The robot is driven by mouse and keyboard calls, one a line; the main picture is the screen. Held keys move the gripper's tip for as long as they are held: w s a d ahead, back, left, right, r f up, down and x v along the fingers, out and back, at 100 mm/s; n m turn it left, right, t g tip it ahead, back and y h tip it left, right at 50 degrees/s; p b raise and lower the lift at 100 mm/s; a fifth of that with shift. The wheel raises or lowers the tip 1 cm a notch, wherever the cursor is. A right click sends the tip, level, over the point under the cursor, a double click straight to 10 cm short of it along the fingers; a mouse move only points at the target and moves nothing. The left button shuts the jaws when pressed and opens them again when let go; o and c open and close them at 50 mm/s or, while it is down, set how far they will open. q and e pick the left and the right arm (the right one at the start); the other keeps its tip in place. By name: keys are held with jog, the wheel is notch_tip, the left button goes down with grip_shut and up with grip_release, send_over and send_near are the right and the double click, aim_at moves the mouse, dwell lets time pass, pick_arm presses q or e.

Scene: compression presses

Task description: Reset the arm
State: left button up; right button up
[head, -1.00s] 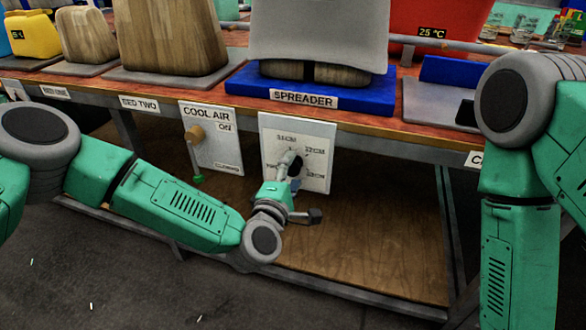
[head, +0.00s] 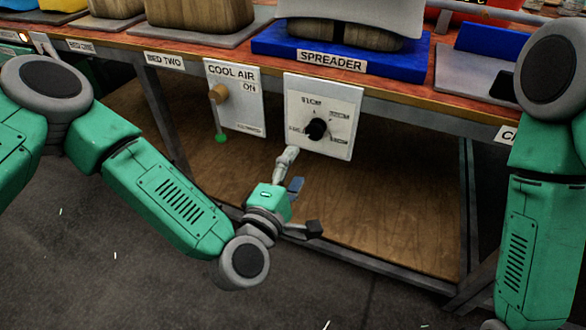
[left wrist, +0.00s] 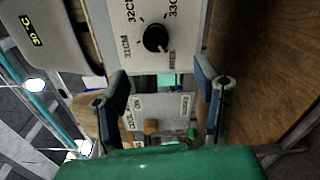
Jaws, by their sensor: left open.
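My left arm comes in from the left in the head view. Its gripper (head: 290,165) is in front of and below the white dial panel under the SPREADER sign, apart from the black knob (head: 316,129). In the left wrist view the two fingers of the left gripper (left wrist: 163,95) are spread apart with nothing between them. The knob (left wrist: 156,38) shows there beyond the fingers, on its panel marked with CM values. My right arm stands at the right of the head view; its gripper is out of frame.
The COOL AIR panel (head: 235,98) with a tan knob and green-tipped lever is left of the dial panel. The wooden bench (head: 415,108) above holds a blue SPREADER base (head: 274,41) and blocks.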

pick_arm(q)
jog(key=shift+s+a, duration=0.1)
jog(key=shift+s, duration=0.05)
dwell(0.3)
jog(key=s+a+f+m+g+h, duration=0.1)
jog(key=s+a+f+m+g, duration=0.1)
jog(key=s+f+m+g, duration=0.85)
jog(key=s+a+f+m+g+y, duration=0.1)
jog(key=s+a+f+m+y, duration=0.15)
jog(key=s+a+f, duration=0.65)
jog(key=s+a+f+m+g+y, duration=0.1)
jog(key=s+a+m+g+y, duration=0.1)
jog(key=s+a, duration=0.35)
jog(key=s+a+f+m+g+y, duration=0.1)
jog(key=s+a+m+g+y, duration=0.15)
jog(key=a, duration=0.55)
notch_tip(320, 180, up, 13)
jog(key=p, duration=1.2)
jog(key=shift+f+p, duration=0.15)
jog(key=shift+p, duration=0.15)
